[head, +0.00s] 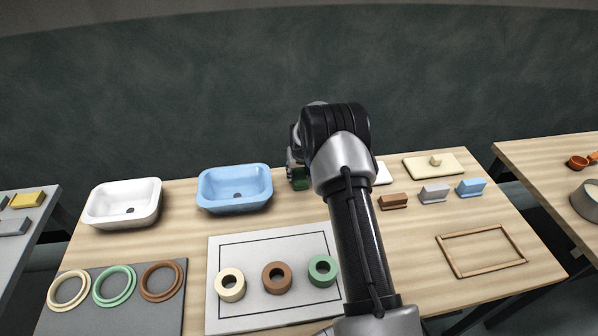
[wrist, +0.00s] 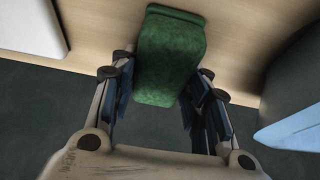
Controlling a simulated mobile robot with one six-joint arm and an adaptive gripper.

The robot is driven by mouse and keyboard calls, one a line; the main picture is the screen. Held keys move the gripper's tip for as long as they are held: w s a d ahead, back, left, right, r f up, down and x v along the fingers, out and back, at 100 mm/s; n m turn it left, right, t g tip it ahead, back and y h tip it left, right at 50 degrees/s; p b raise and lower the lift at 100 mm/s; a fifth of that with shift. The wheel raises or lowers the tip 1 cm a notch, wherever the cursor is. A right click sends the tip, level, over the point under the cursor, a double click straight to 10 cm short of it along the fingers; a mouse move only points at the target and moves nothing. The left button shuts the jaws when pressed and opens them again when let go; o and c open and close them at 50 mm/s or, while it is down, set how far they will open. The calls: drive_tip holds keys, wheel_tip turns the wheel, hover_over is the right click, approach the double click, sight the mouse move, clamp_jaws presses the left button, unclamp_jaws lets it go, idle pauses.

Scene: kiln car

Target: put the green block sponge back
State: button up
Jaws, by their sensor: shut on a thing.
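The green block sponge (wrist: 170,58) is between the two fingers of my gripper (wrist: 165,72) in the wrist view, and the fingers are shut on it. In the head view a small part of the sponge (head: 300,184) shows just right of the blue basin (head: 235,205), near the table's back edge. My gripper (head: 293,165) is mostly hidden there behind my arm. I cannot tell whether the sponge touches the table.
A white basin (head: 101,208) stands left of the blue one. A white board (head: 225,318) bears three rings. Brown (head: 393,201), grey (head: 434,194) and blue (head: 471,187) blocks stand right of my arm. A wooden frame (head: 485,273) lies at front right.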

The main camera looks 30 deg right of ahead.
drive_tip(key=shift+f, duration=0.25)
drive_tip(key=o, duration=1)
drive_tip(key=shift+r, duration=0.1)
drive_tip(key=shift+o, duration=0.2)
drive_tip(key=shift+r, duration=0.1)
